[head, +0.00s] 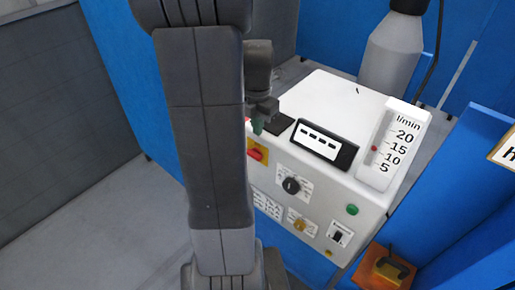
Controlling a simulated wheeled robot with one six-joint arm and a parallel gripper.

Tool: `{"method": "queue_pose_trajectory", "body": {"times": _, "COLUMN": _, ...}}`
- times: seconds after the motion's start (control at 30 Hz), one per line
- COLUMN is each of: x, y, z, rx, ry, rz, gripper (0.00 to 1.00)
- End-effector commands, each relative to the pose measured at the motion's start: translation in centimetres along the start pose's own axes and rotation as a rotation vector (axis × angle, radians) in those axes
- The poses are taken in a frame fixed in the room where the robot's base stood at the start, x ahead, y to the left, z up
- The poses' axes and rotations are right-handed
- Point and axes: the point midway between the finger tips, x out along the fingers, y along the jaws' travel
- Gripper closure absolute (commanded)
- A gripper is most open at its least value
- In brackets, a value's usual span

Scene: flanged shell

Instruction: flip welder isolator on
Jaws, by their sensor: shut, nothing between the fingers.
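The welder is a white box (335,95) with a sloping control face. A red handle on a yellow plate (257,151), like an isolator switch, sits at the face's upper left, partly hidden by my arm. A small black switch on a white labelled plate (338,237) sits at the lower right; its label is too small to read, so I cannot tell for sure which is the isolator. My gripper (267,117) is shut and empty, near the box's left end, above the red handle. My arm hides part of it, and I cannot tell whether it touches anything.
The face also has a black knob (291,186), a yellow knob (299,225) and a green button (352,210). A flow gauge (394,146) stands at the right end, with a grey cylinder (392,55) behind. Blue panels (455,225) flank the box; open floor (90,225) lies left.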

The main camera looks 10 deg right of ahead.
Motion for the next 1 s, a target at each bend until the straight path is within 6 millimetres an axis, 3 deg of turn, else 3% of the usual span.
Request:
{"method": "queue_pose_trajectory", "body": {"times": 0.2, "x": 4.8, "y": -0.1, "z": -0.1, "rx": 0.000, "ry": 0.005, "rz": -0.005, "gripper": 1.00}}
{"method": "queue_pose_trajectory", "body": {"times": 0.4, "x": 7.7, "y": -0.1, "z": -0.1, "rx": 0.000, "ry": 0.002, "rz": -0.002, "gripper": 1.00}}
{"method": "queue_pose_trajectory", "body": {"times": 0.63, "x": 9.2, "y": 0.0, "z": 0.0, "rx": 0.000, "ry": 0.000, "rz": 0.000, "gripper": 1.00}}
{"method": "queue_pose_trajectory", "body": {"times": 1.0, "x": 9.4, "y": 0.0, "z": 0.0, "rx": 0.000, "ry": 0.000, "rz": 0.000, "gripper": 1.00}}
